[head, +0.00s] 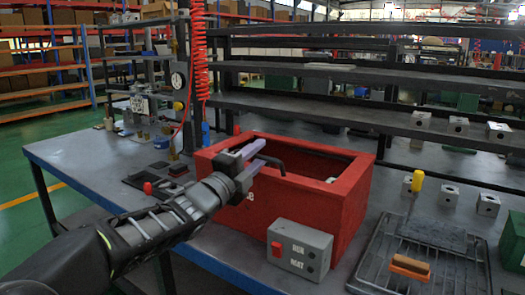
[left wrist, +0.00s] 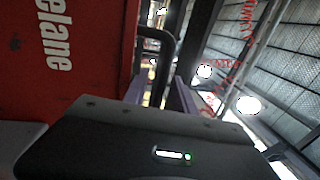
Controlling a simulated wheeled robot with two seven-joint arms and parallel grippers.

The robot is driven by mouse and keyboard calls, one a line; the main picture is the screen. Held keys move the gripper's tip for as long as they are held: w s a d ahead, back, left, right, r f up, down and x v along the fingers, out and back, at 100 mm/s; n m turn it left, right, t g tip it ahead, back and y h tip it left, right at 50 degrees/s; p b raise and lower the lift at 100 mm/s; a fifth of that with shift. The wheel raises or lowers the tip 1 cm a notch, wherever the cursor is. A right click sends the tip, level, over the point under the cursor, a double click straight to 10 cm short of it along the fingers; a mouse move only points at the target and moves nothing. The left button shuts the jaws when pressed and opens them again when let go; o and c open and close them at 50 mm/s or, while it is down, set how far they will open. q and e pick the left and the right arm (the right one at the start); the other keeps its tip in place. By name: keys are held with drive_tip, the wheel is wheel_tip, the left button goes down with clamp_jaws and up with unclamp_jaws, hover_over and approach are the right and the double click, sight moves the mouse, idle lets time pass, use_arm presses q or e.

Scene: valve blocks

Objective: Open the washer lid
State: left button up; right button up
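The washer (head: 352,205) is a red box on the bench. Its top shows a dark opening with a small light block inside. I cannot make out a separate lid. A bent black bar (head: 272,160) reaches over the left part of the opening. My left gripper (head: 252,157) is above the washer's left rim, its purple fingers apart and beside the bar. In the left wrist view the bar (left wrist: 168,50) rises in line with the gap between the fingers; contact cannot be told. The washer's red face with white lettering (left wrist: 50,60) fills that view's left. My right gripper is out of view.
A grey control box (head: 298,250) stands against the washer's front. A wire tray (head: 370,275) with a wooden-handled brush (head: 410,267) lies at right. Metal blocks (head: 488,204) sit beyond it. Shelves (head: 340,75) rise behind; a red coiled hose (head: 198,60) hangs at left.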

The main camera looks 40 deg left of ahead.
use_arm(q)
drive_tip(key=shift+w+r, duration=0.25)
drive_tip(key=shift+w, duration=0.9)
clamp_jaws()
idle(0.6)
